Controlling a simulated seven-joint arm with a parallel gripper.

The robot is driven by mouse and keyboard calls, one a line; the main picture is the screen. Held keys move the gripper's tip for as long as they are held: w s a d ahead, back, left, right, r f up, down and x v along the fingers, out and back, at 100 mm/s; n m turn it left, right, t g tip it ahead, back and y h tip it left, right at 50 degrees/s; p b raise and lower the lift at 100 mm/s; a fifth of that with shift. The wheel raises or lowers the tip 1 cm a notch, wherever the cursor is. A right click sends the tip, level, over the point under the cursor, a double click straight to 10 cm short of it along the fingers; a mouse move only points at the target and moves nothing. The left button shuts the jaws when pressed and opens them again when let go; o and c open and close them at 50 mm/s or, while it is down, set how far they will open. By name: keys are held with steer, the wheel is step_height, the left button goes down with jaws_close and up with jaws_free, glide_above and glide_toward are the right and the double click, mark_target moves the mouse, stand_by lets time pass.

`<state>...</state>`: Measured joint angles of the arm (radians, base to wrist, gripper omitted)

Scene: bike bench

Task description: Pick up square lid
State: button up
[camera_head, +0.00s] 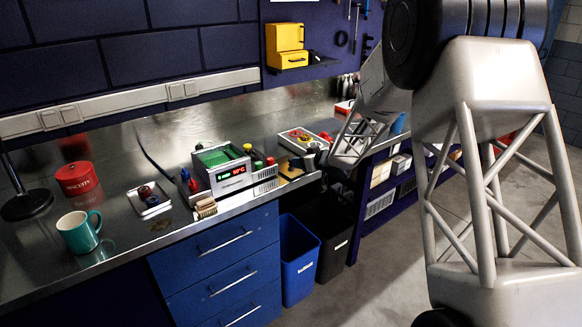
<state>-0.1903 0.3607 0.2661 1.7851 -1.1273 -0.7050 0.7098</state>
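No square lid can be picked out for certain. A small dark and tan flat object (290,168) lies near the bench's front edge, right of the grey device; its shape is too small to tell. My arm comes in from the right, and my gripper (314,161) is low over the front edge of the bench, close to that object. The gripper is small, dark and partly hidden by my arm, so its fingers cannot be made out. Whether it touches anything cannot be told.
On the metal bench (115,150) are a red biscuit tin (77,179), teal mug (79,232), small tray (140,207), brush (205,208), grey device with a green top (232,180) and tray with coloured parts (300,137). Blue (298,262) and dark bins stand below.

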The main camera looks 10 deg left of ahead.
steer(key=shift+x, duration=1)
steer(key=shift+a+f, duration=0.1)
steer(key=shift+x, duration=2.55)
jaws_close()
steer(key=shift+r, duration=0.2)
steer(key=shift+r, duration=4.95)
